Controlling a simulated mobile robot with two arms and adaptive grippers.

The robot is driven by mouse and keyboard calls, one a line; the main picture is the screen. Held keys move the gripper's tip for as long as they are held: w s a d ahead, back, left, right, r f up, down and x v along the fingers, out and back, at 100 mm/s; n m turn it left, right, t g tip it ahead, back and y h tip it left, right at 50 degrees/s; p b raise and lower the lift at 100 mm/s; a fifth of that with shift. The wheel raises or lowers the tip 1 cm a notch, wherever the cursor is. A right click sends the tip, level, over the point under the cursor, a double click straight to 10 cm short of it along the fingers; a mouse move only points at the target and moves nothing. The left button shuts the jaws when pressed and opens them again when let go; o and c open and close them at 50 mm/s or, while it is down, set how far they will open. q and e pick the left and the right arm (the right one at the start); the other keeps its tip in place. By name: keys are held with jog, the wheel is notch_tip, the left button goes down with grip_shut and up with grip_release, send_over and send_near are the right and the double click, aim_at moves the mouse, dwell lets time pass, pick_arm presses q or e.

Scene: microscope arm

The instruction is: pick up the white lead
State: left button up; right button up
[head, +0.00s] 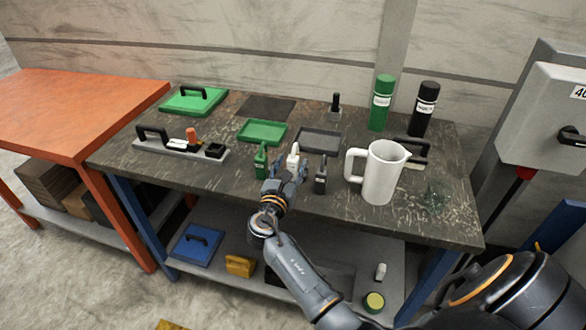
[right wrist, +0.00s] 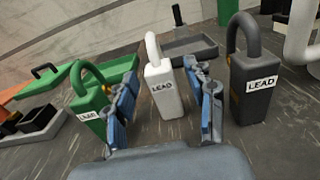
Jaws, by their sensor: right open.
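The white lead (right wrist: 164,92) is a small upright block with a curved white loop on top and a "LEAD" label. It stands on the dark workbench and also shows in the head view (head: 293,158), partly hidden by my gripper. My right gripper (right wrist: 165,100) is open, with one blue-grey finger on each side of the white lead; I cannot tell whether either touches it. In the head view the right gripper (head: 286,176) reaches over the bench's front edge. A green lead (right wrist: 92,108) stands to the left and a dark grey lead (right wrist: 252,80) to the right. My left gripper is not in view.
Behind the leads are a green tray (head: 263,132) and a dark grey tray (head: 320,141). A white pitcher (head: 379,175) stands to the right. Green (head: 381,103) and black (head: 423,108) cylinders stand at the back right. The neighbouring leads leave little side room.

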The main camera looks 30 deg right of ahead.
jog(key=shift+x, duration=1.05)
jog(key=shift+c, duration=0.2)
grip_shut()
jog(key=shift+r, duration=0.1)
